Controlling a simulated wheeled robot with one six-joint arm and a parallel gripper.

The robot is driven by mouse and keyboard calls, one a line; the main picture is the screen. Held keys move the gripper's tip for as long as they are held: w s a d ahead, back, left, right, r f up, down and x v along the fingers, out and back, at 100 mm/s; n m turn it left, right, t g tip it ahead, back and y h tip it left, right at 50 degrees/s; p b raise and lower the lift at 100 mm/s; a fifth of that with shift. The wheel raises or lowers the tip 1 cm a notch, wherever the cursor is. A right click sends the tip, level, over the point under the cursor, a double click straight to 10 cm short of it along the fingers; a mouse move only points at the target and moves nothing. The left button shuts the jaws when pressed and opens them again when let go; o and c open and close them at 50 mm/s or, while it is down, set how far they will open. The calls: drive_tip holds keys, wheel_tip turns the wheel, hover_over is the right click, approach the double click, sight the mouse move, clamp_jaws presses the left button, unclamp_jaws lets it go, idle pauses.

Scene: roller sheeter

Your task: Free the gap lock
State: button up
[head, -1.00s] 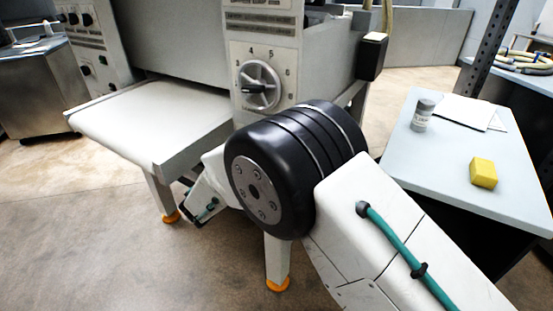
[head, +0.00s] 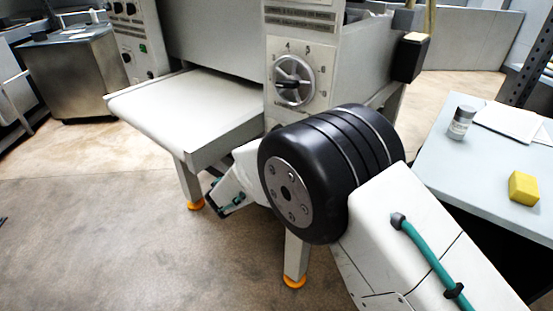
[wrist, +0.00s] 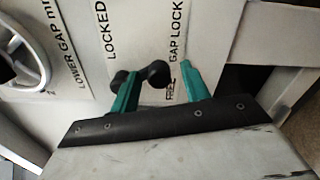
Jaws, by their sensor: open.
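The gap lock lever (wrist: 158,73), black with rounded ends, shows in the wrist view in front of a white panel. The panel reads LOCKED (wrist: 113,38), GAP LOCK (wrist: 178,32) and FREE (wrist: 171,92), all turned sideways. My gripper (wrist: 160,69) is open, with one teal finger on each side of the lever's right-hand rounded end. The left finger partly covers the other end. I cannot tell whether either finger touches the lever. In the head view my arm hides the lock.
A grey handwheel (wrist: 14,50) is at the left in the wrist view; it also shows on the sheeter's front (head: 292,83). The white feed table (head: 190,108) juts out left. A side table (head: 455,160) at right holds a jar (head: 461,122) and a yellow block (head: 523,188).

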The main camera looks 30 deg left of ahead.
drive_tip(key=s+a, duration=0.1)
drive_tip(key=s, duration=0.6)
drive_tip(key=shift+s, duration=0.25)
idle(0.5)
